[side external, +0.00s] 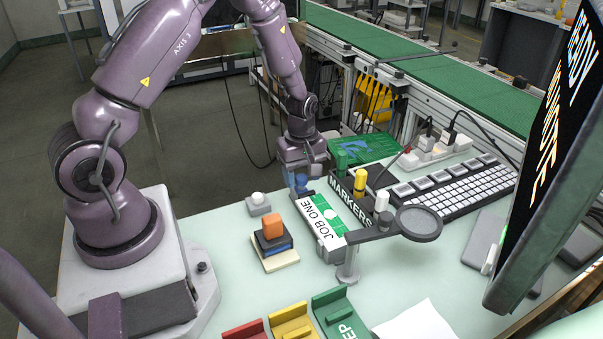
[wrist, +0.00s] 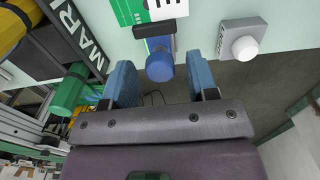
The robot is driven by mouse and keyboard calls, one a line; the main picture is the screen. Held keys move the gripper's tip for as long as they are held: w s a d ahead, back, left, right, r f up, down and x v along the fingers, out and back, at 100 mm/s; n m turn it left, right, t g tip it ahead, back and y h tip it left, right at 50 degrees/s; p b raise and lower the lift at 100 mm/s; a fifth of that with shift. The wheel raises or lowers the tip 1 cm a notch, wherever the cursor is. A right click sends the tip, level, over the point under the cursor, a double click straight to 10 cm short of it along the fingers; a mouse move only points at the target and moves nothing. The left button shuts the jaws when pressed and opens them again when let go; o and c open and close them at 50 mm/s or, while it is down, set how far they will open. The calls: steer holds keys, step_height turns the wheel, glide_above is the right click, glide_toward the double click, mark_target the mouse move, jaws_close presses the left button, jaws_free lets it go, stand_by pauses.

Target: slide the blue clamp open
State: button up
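The blue clamp (wrist: 160,62) shows in the wrist view as a short blue bar ending in a round knob, at the edge of the green and white JOB ONE piece (side external: 322,222). My gripper (wrist: 160,70) is open, with one blue finger to each side of the knob and a visible gap on both sides. In the side view my gripper (side external: 300,187) is low at the far end of the JOB ONE piece. There its blue fingers and the blue clamp blend together, and I cannot separate them.
A grey block with a white button (side external: 258,203) stands left of the JOB ONE piece. The MARKERS holder (side external: 350,201) and a round lens on an arm (side external: 418,222) stand to the right. A stack with an orange cube (side external: 272,226) sits left; coloured trays (side external: 292,322) are in front.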

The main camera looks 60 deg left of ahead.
jaws_close()
steer(key=shift+a, duration=1.75)
steer(key=shift+o, duration=0.7)
jaws_free()
steer(key=shift+d, duration=0.1)
step_height(320, 180, up, 13)
